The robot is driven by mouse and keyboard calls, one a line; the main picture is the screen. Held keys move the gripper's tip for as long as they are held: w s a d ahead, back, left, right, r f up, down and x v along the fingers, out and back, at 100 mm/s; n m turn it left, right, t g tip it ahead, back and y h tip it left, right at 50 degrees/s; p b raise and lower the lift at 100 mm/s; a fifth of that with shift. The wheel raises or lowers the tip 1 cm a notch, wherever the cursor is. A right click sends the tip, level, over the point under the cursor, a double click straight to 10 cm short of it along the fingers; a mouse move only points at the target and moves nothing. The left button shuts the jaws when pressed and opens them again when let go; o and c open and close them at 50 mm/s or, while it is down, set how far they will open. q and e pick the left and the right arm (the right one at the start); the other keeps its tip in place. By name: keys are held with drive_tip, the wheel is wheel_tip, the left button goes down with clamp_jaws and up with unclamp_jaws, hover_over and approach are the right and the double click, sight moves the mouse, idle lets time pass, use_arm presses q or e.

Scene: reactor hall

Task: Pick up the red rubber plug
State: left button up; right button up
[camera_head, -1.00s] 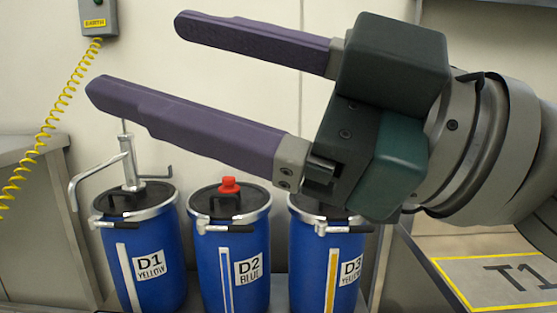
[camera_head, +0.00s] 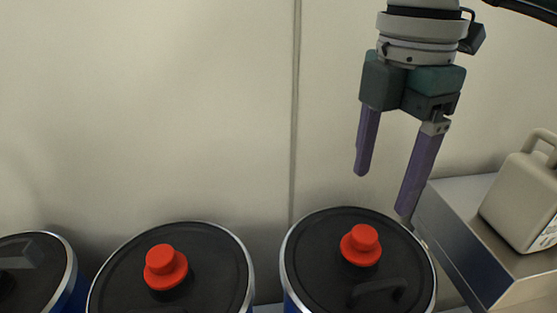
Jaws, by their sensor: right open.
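Two red plugs show in the head view, each on a black drum lid. One red plug (camera_head: 165,267) sits on the middle drum's lid (camera_head: 215,262). The other red plug (camera_head: 361,245) sits on the right drum's lid (camera_head: 320,285), beside a black handle. I cannot tell which one the task means. My right gripper (camera_head: 383,193) points down with its purple fingers apart and empty. It appears above and slightly right of the right-hand plug, apart from it. My left gripper is not in view.
A third black drum lid (camera_head: 50,250) is cut off at the left edge. A steel bench (camera_head: 470,240) holding a beige jerrycan (camera_head: 525,195) stands at the right, close to the right finger in the picture. A pale panelled wall (camera_head: 150,110) is behind.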

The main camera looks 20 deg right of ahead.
sight(367, 233)
drive_tip(key=f, duration=0.2)
drive_tip(key=shift+s+a+f, duration=0.1)
drive_tip(key=shift+s+f, duration=0.2)
drive_tip(key=shift+s, duration=0.05)
wheel_tip(367, 233, down, 5)
drive_tip(key=shift+w+a+f+b, duration=0.1)
drive_tip(key=shift+f+b, duration=0.05)
drive_tip(key=shift+b, duration=0.5)
clamp_jaws()
